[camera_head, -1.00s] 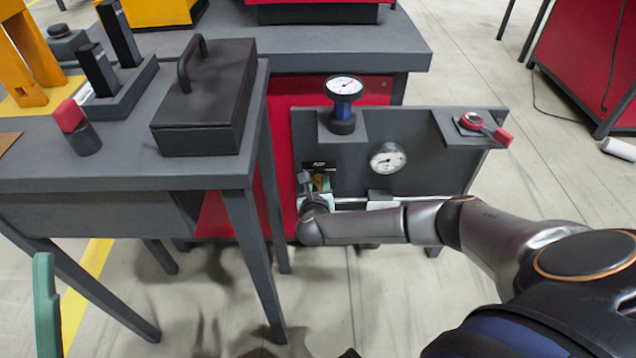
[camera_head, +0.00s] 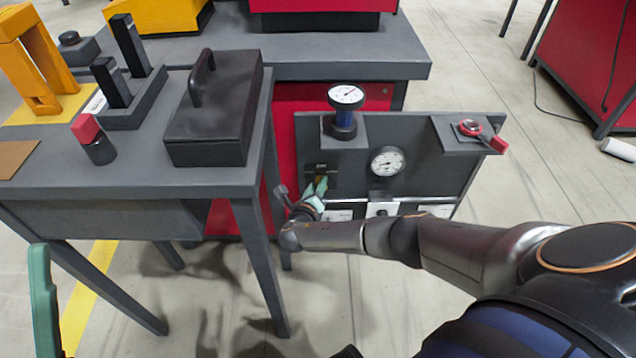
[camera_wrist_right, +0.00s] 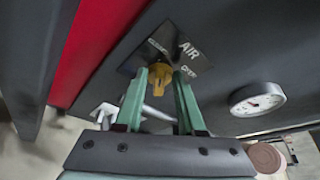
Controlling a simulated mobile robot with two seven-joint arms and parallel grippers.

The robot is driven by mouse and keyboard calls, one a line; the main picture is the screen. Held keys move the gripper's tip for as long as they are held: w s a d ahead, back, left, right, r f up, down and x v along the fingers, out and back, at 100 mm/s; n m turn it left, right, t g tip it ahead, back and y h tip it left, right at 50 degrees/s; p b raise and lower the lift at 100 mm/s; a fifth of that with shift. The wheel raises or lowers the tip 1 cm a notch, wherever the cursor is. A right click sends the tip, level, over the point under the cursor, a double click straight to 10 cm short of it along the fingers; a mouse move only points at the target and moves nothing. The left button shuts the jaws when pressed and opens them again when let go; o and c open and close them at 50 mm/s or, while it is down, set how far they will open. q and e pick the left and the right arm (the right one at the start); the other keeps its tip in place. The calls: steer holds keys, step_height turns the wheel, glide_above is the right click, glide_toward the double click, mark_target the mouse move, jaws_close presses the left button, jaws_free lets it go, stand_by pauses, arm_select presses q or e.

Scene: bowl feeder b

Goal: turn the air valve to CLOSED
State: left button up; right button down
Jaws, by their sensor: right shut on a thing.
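The air valve has a yellow handle (camera_wrist_right: 159,78) in front of a black plate (camera_wrist_right: 172,52) lettered AIR, with a CLOSED mark at its left and an OPEN mark at its right in the right wrist view. My right gripper (camera_wrist_right: 166,82) has its two green fingers on either side of the handle and is shut on it. In the head view, the right gripper (camera_head: 319,186) reaches the lower left of the dark panel (camera_head: 440,165) and mostly covers the handle. The handle's exact angle is hard to read. A green part of my left gripper (camera_head: 42,300) shows at the left edge.
A round gauge (camera_head: 387,162) sits on the panel, right of the valve. A grey table (camera_head: 130,182) with a dark lidded box (camera_head: 215,110) stands close at left.

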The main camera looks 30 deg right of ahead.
steer(key=shift+w+d+n, duration=0.1)
steer(key=shift+n, duration=0.3)
steer(key=shift+h, duration=0.3)
steer(key=c, duration=0.8)
jaws_free()
steer(key=shift+c, duration=0.2)
